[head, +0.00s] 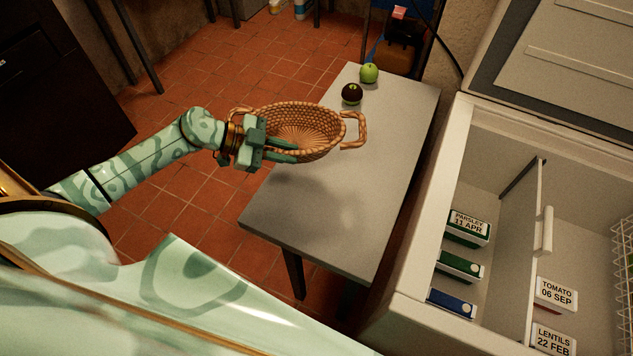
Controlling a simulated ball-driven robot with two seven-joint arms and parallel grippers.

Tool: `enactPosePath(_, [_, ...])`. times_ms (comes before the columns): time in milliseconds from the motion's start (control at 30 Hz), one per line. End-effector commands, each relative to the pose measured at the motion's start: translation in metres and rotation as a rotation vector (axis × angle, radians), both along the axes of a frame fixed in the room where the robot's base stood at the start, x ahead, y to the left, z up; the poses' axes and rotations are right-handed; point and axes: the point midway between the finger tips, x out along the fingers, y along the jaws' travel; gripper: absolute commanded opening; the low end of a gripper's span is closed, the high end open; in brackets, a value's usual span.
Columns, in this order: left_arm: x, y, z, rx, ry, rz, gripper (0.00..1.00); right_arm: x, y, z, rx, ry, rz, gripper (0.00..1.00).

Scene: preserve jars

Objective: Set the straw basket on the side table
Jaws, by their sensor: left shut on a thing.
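The straw basket (312,121) is a woven oval basket with two loop handles, and it looks empty. My left gripper (283,152) is shut on the basket at its near left side. The basket is tilted a little toward me and hangs over the far left part of the side table (345,205). It seems to be above the grey top, with a soft shadow below; the exact gap cannot be told. The side table is a long grey-topped table on dark legs. My right gripper is not in view.
A green apple (369,73) and a dark round fruit (351,94) sit at the table's far end. An open chest freezer (425,235) with labelled boxes stands right of the table. The table's near half is bare. Red tiled floor (180,200) lies to the left.

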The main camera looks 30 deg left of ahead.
Motion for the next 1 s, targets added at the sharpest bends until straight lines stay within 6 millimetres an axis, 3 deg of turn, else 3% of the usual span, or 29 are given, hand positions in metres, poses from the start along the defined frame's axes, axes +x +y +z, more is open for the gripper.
enactPosePath(100, [0.007, -0.028, -0.019, -0.004, 0.001, 0.001, 0.00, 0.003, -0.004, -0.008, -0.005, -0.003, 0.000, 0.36])
enactPosePath(300, [0.013, -0.053, -0.052, -0.003, 0.000, 0.001, 0.00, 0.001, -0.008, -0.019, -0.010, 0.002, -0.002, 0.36])
enactPosePath(567, [0.015, -0.066, -0.068, -0.002, 0.001, 0.001, 0.00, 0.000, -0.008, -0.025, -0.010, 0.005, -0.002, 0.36])
enactPosePath(767, [0.016, -0.068, -0.102, -0.002, 0.005, 0.002, 0.00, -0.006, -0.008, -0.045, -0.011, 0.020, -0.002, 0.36])
enactPosePath(1000, [0.015, -0.068, -0.099, 0.000, 0.002, 0.000, 0.00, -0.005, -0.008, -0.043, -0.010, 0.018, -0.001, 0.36])
